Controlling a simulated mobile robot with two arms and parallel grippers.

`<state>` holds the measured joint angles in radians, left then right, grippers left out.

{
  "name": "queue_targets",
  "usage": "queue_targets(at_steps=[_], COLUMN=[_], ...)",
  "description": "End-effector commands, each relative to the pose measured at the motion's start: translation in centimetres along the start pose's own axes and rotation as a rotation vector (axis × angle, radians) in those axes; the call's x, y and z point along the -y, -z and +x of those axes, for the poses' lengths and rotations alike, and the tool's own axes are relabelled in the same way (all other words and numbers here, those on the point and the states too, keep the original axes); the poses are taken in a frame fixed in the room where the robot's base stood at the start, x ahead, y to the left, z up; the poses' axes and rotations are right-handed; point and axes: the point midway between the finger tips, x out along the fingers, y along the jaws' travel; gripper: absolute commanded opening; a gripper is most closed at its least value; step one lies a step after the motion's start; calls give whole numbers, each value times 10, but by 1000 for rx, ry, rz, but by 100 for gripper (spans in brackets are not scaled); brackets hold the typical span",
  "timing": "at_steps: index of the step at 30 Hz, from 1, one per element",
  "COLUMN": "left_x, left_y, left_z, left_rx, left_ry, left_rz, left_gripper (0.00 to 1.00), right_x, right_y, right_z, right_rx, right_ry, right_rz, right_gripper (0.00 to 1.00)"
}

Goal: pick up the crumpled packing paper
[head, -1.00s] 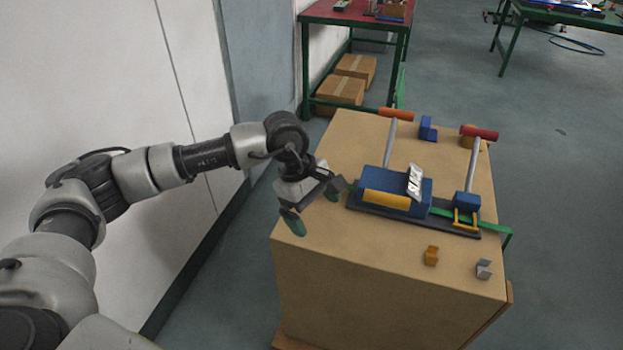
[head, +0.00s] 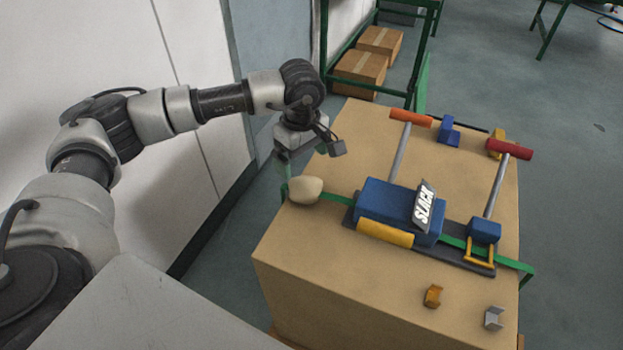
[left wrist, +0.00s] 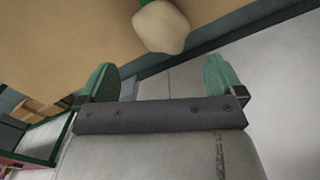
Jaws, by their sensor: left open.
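The crumpled packing paper (head: 305,190) is a cream, rounded lump at the left edge of the wooden box top (head: 300,234), by the green strap. It also shows at the top of the left wrist view (left wrist: 161,27), beyond the fingertips and between their lines. My left gripper (head: 303,158) is just behind the paper in the head view, with its green fingers pointing down. In the left wrist view its fingers (left wrist: 161,75) are wide apart with nothing between them. My right gripper is not in view.
A blue ratchet block (head: 375,203) with a "SLACK" tag (head: 424,206) sits right of the paper. Two levers, orange (head: 411,118) and red (head: 508,149), stand up there. Small orange (head: 433,296) and grey (head: 494,318) pieces lie in front. The front left box top is clear.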

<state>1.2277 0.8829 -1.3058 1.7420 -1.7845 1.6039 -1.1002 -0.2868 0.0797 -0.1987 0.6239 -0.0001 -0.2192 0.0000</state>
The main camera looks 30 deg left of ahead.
Motion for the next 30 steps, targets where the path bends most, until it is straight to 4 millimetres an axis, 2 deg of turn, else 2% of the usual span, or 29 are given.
queue_targets(at_steps=[3, 9, 13, 19, 23, 29, 30], left_x=[0, 0, 0, 0, 0, 0, 0], left_y=[-1, -1, -5, -9, -9, -9, -9], left_z=[21, 39, 52, 82, 90, 91, 91], left_rx=[2, 1, 1, 1, 2, 1, 1], left_ry=[3, 1, 3, 3, 0, 0, 0], left_rz=[0, 1, 2, 0, 0, 1, 1], left_gripper=[97, 97, 97, 97, 97, 97, 94], right_x=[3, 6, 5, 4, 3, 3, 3], right_y=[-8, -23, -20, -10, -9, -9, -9], right_z=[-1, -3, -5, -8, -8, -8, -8], right_rx=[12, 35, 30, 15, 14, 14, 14], right_ry=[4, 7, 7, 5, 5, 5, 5], right_rz=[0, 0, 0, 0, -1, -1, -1], right_gripper=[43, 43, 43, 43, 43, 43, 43])
